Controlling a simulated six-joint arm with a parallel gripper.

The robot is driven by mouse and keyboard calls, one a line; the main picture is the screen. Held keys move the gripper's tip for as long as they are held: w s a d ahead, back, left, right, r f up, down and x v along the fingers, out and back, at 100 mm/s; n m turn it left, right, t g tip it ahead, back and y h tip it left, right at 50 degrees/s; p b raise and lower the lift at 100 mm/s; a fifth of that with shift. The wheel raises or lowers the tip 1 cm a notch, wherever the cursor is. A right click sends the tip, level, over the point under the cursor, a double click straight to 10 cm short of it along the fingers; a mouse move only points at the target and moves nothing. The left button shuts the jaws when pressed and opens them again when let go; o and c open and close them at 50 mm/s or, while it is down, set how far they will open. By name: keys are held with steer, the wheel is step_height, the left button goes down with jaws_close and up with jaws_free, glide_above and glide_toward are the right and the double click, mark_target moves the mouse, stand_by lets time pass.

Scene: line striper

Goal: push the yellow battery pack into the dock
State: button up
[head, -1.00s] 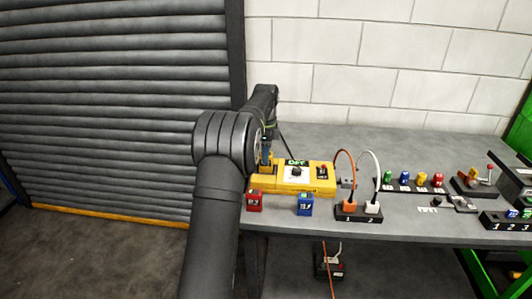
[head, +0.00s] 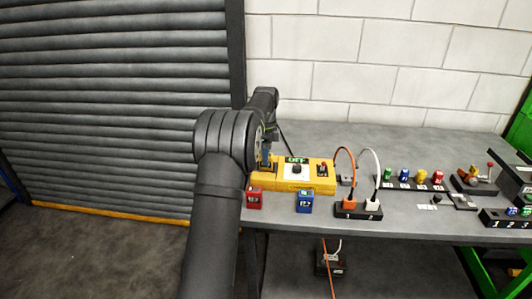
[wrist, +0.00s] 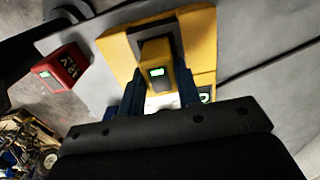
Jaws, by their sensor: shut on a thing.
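The yellow battery pack (wrist: 155,52) has a small green-lit display and shows in the wrist view between the blue fingers of my gripper (wrist: 160,88). My gripper is shut on the pack. The dark dock (wrist: 177,38) borders the pack on the yellow machine (wrist: 203,40). The pack's far end is at the dock, but I cannot tell how deep it sits. In the head view my gripper (head: 267,158) is over the left end of the yellow machine (head: 318,188), and my arm hides most of the pack and dock there.
A red battery pack (head: 254,199) and a blue one (head: 304,202) stand at the bench's front edge. The machine has an OFF display (head: 297,159) and a black knob (head: 296,169). A socket strip (head: 358,212) with orange and white cables stands to its right.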

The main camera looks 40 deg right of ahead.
steer(key=shift+f, duration=0.3)
steer(key=o, duration=1.3)
steer(key=shift+r, duration=0.1)
steer(key=shift+r, duration=3.4)
steer(key=shift+f, duration=3.5)
